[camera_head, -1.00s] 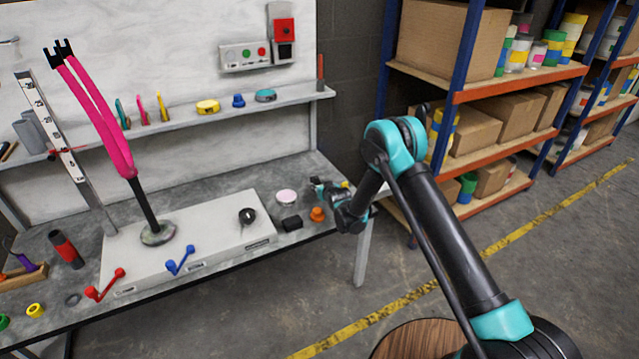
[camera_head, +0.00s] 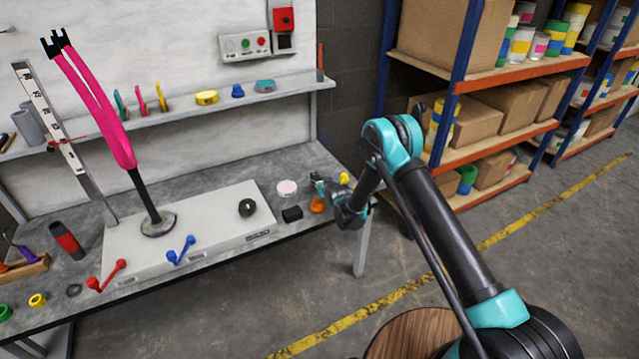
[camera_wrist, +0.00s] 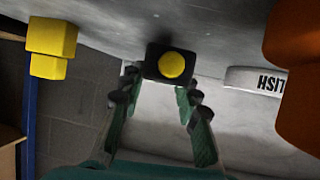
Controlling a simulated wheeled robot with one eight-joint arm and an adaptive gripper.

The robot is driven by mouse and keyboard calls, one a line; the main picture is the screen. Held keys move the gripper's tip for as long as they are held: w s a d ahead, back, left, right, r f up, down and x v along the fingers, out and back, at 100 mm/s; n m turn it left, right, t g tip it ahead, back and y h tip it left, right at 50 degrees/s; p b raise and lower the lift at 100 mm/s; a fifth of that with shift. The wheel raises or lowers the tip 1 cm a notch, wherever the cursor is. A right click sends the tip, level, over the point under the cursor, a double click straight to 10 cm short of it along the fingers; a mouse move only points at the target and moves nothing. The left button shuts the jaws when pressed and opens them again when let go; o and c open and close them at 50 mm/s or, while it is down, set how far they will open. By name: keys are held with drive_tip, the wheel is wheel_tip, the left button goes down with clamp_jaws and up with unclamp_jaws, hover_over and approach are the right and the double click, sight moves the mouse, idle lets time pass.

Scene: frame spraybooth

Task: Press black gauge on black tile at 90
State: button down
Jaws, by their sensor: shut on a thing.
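My gripper (camera_head: 318,182) hangs over the right end of the grey bench. In the wrist view its two fingers (camera_wrist: 160,88) close on a small black block with a round yellow face (camera_wrist: 171,65), which I take as the black gauge. In the head view the held gauge is too small to make out clearly. A black block (camera_head: 291,214) lies on the bench, left of my gripper and apart from it. A round black piece (camera_head: 247,208) sits on the white panel further left. I cannot tell which of these, if either, is the black tile.
An orange thing (camera_head: 317,205), a yellow thing (camera_head: 345,179) and a pale round tin (camera_head: 287,188) stand close around my gripper. The white panel (camera_head: 200,235) carries a pink-armed stand (camera_head: 125,150). A ruler post (camera_head: 50,120) stands left. A shelf rack stands right.

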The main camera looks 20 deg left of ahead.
drive_tip(key=shift+f, duration=0.55)
drive_tip(key=c, duration=1)
unclamp_jaws()
